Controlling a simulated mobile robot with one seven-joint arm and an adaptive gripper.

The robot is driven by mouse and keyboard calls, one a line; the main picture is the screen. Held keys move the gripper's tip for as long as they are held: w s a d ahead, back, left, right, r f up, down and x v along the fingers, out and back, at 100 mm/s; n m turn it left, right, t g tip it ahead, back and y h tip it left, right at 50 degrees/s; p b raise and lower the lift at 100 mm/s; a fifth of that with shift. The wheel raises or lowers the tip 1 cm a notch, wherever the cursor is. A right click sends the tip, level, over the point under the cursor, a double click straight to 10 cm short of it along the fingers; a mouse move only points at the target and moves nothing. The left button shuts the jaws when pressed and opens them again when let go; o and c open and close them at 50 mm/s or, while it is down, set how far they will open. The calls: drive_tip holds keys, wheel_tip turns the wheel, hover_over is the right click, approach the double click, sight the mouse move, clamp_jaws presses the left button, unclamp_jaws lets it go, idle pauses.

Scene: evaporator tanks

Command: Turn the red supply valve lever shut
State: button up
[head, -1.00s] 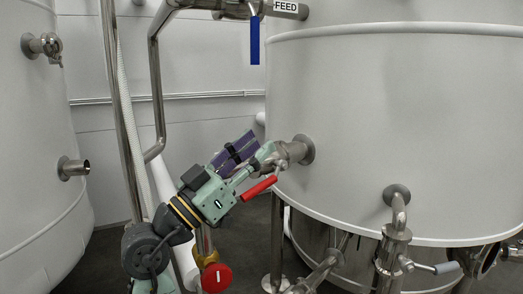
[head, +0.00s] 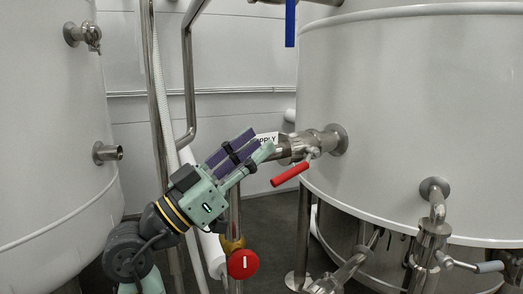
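The supply valve (head: 293,148) sits on a short pipe from the large white tank at the right. Its red lever (head: 290,174) slants down and left from the valve. A partly covered white label (head: 266,138) ending in "PPLY" shows behind my gripper. My gripper (head: 259,143), mint green with purple parts, points up and right. Its tips are just left of the valve, above and left of the lever's free end. It appears apart from the lever and holds nothing that I can see. The finger gap is not clear from this angle.
A blue lever (head: 290,23) hangs above. A round red knob (head: 243,264) on a brass fitting is below my gripper. A grey-handled valve (head: 473,265) is at the lower right. Another white tank (head: 50,140) stands left, and vertical pipes (head: 158,110) run behind my arm.

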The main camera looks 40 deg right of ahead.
drive_tip(key=shift+a+f, duration=0.25)
drive_tip(key=shift+a, duration=0.65)
drive_tip(key=shift+b, duration=0.45)
drive_tip(key=shift+c, duration=0.5)
